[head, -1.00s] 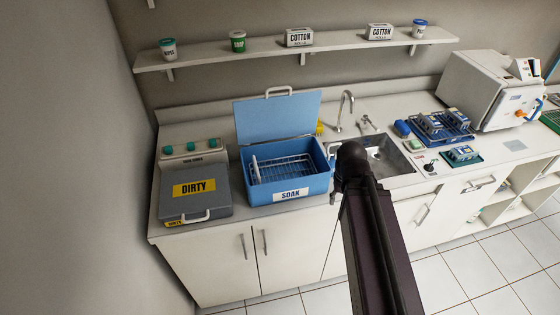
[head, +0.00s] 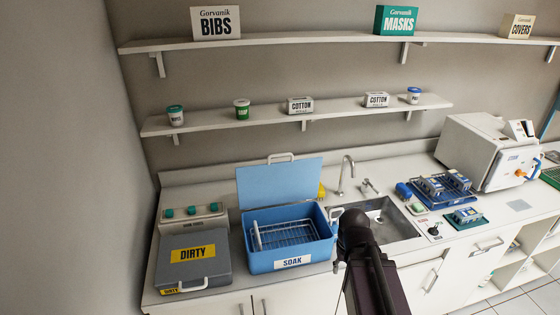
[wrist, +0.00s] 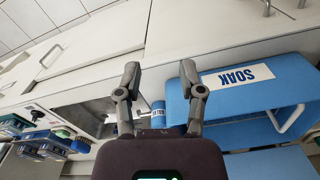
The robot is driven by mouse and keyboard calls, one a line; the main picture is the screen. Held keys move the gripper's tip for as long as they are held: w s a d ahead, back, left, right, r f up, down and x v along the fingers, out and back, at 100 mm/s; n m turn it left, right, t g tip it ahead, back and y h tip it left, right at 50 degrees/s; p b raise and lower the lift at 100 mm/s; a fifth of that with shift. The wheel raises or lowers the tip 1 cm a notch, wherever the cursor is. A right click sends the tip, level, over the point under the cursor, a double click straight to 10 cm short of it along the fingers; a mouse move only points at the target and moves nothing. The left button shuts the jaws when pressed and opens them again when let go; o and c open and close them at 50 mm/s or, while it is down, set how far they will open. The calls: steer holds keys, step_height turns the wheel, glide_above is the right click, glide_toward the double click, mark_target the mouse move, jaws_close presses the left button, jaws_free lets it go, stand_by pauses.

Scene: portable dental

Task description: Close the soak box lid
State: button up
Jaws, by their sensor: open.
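The blue soak box (head: 262,262) stands on the counter with a white SOAK label on its front. Its lighter blue lid (head: 280,184) is open, standing up at the back edge with a white handle on top. A wire rack (head: 285,234) lies inside the box. In the wrist view the SOAK-labelled box (wrist: 225,98) is upside down, to the right of my gripper (wrist: 160,72). My gripper is open, with nothing between its fingers. In the head view my arm reaches up beside the box's right side, and my fingers are mostly hidden there.
A grey DIRTY box (head: 205,272) stands close left of the soak box. A sink (head: 385,222) with a tap (head: 345,175) is on the right, then blue racks (head: 445,193) and a white machine (head: 483,150). A shelf (head: 330,112) runs above the counter.

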steer(key=shift+w, duration=0.1)
steer(key=m+y+p, duration=1)
steer(key=y+p, duration=0.2)
steer(key=y, duration=0.3)
glide_toward(280, 155)
steer(key=v, duration=0.4)
steer(key=shift+w+a, duration=0.15)
steer(key=b+x, duration=0.1)
steer(key=x, duration=0.3)
steer(key=b+x, duration=0.2)
steer(key=x, duration=0.3)
steer(key=b+x, duration=0.1)
steer(key=x, duration=0.3)
steer(key=shift+a+f, duration=0.35)
steer(key=shift+f, duration=0.05)
jaws_close()
